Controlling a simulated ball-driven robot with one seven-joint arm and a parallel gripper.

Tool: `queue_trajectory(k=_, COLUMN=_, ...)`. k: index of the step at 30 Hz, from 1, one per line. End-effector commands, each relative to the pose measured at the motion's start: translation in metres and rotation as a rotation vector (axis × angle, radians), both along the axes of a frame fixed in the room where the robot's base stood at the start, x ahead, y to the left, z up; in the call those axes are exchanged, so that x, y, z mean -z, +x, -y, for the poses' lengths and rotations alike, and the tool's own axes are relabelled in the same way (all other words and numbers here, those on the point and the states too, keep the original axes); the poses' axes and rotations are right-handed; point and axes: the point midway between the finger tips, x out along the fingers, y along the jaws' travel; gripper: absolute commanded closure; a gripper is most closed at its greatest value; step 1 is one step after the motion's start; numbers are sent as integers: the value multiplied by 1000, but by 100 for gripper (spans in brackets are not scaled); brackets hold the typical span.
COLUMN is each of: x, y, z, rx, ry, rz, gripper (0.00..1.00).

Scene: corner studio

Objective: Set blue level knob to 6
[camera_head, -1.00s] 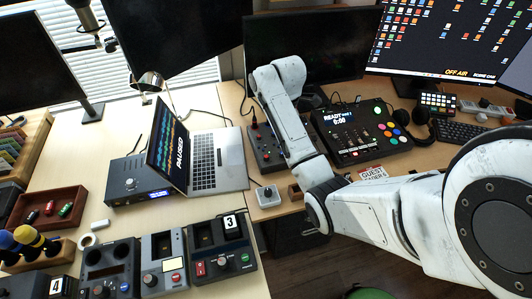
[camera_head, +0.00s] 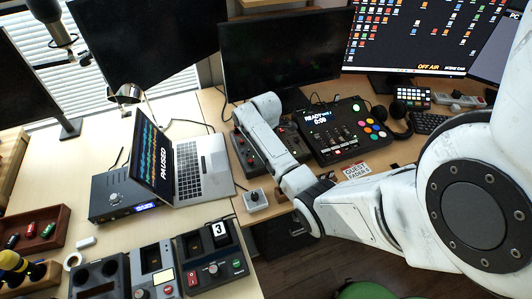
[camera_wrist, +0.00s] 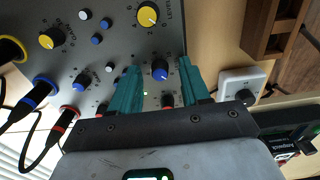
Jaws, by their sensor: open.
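The blue knob (camera_wrist: 160,70) sits on a grey panel (camera_wrist: 100,20) in the wrist view, with a pale pointer mark too small to read against its scale. My gripper (camera_wrist: 159,64) has teal fingers, spread apart, one on each side of the blue knob. I cannot tell whether either finger touches it. A yellow knob (camera_wrist: 148,14) beside the printed word LEVEL is above it in the picture. In the head view the grey box (camera_head: 243,150) on the desk is partly hidden by my arm, and my gripper is hidden too.
Another yellow knob (camera_wrist: 52,38), small blue and white knobs and plugged cables share the panel. A small box with a round knob (camera_head: 255,199) stands near the desk edge. The mixer console (camera_head: 343,130) is to the right, the laptop (camera_head: 200,165) to the left.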

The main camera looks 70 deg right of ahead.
Motion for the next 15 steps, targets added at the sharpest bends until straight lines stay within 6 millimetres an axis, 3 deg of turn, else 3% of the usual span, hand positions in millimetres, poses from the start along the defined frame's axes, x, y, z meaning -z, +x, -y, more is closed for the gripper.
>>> queue_trajectory(k=6, x=0, y=0, z=0, rx=0, ry=0, rz=0, gripper=54)
queue_trajectory(k=15, x=0, y=0, z=0, rx=0, ry=0, rz=0, gripper=81)
